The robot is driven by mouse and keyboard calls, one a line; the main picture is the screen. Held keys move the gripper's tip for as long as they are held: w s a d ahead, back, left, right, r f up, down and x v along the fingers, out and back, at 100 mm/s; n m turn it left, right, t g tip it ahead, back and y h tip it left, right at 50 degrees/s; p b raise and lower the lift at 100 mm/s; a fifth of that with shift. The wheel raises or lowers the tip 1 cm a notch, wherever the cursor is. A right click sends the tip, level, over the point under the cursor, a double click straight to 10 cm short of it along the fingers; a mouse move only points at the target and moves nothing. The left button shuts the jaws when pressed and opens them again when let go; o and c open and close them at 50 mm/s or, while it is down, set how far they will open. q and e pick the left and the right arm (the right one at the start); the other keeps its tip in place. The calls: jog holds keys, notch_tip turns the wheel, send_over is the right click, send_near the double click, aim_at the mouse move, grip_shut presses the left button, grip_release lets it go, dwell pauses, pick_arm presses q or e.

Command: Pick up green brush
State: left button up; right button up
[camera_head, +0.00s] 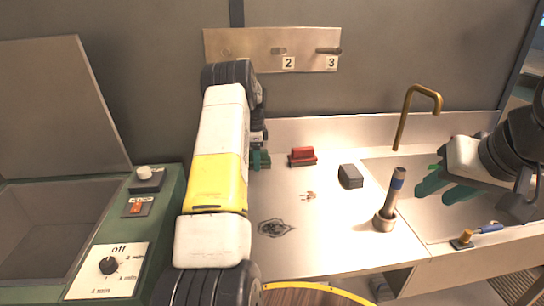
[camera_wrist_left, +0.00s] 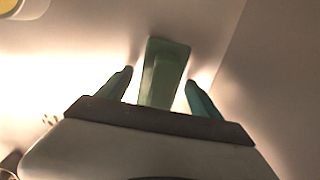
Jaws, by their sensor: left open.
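The green brush (camera_wrist_left: 163,75) shows in the left wrist view as a green block on the pale counter. My open left gripper (camera_wrist_left: 158,85) has one finger on each side of it, with a gap on both sides. In the head view my left arm covers most of this spot. Only a bit of dark green shows beside the wrist, and I cannot tell whether it is finger or brush. My right gripper (camera_head: 447,188) is over the sink at the right, its green fingers apart with nothing seen between them.
A red brush (camera_head: 302,156) and a dark grey block (camera_head: 350,176) stand on the counter. A blue-banded handle stands in a metal cup (camera_head: 384,221). A brass tap (camera_head: 407,115) rises behind the sink. A green control box (camera_head: 155,230) is at the left.

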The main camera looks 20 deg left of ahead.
pick_arm(q)
jog(key=shift+r, duration=0.1)
jog(key=c, duration=1.6)
jog(key=shift+o, duration=0.2)
jog(key=shift+r, duration=0.1)
jog(key=shift+r, duration=0.55)
notch_tip(320, 180, up, 2)
jog(key=shift+r, duration=0.15)
jog(key=s+d, duration=0.1)
jog(key=d, duration=0.4)
jog(key=s+d+r, duration=0.1)
jog(key=s+d, duration=0.1)
jog(key=d, duration=0.3)
jog(key=s+d, duration=0.1)
jog(key=d, duration=0.4)
jog(key=shift+s+d+r, duration=0.2)
jog(key=shift+s, duration=0.05)
